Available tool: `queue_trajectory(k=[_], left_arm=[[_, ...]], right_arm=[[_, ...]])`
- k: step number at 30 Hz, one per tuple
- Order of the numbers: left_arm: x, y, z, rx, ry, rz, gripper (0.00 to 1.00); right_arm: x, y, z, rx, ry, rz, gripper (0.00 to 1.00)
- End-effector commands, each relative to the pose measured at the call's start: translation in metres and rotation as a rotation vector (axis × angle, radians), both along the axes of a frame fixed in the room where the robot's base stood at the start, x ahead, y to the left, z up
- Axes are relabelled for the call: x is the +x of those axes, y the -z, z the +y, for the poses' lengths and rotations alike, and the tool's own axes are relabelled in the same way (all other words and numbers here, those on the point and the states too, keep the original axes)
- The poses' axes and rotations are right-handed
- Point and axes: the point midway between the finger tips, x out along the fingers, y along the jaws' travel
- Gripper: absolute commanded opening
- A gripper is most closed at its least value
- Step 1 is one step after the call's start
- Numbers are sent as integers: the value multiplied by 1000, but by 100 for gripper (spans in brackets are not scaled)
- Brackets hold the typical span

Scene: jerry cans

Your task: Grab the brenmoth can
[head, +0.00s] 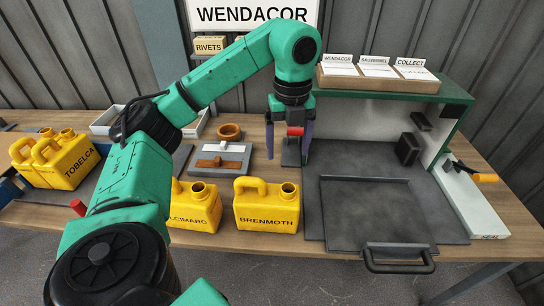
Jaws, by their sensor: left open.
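The brenmoth can (266,206) is a yellow jerry can with a handle at its upper left and an open spout at its upper right. It stands upright on the wooden table, with BRENMOTH in dark letters on its front. My left gripper (287,160) hangs down behind and above the can. Its fingers are open and do not appear to hold the can. A grey post with a red part stands at the fingers; I cannot tell whether they touch it. My right gripper is not in view.
A yellow can (196,205), partly behind my left arm, stands just left of the brenmoth can. More yellow cans, one marked TOBELCA (72,160), stand at the left. A grey tray (375,214) with a handle lies at the right, below a green-edged cabinet (455,92).

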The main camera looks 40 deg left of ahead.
Motion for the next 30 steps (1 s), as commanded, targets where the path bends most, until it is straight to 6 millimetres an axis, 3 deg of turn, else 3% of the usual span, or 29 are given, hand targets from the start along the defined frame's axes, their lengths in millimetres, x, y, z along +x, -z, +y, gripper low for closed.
queue_trajectory(k=[1,3,6,13,18,25,26,30], left_arm=[[-1,25,-1,-2,5,5,83],[-1,45,-2,-3,6,6,83],[-1,60,-1,-1,6,5,83],[0,88,-4,-3,9,3,83],[1,121,-6,-4,10,2,83],[1,128,-6,-5,11,-2,83],[1,128,-6,-5,11,-2,80],[1,128,-6,-5,11,-2,26]], right_arm=[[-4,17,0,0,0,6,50],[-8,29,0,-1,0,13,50],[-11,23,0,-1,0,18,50],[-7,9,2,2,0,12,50],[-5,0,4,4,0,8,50],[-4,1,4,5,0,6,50],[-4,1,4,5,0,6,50],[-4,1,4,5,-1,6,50]])
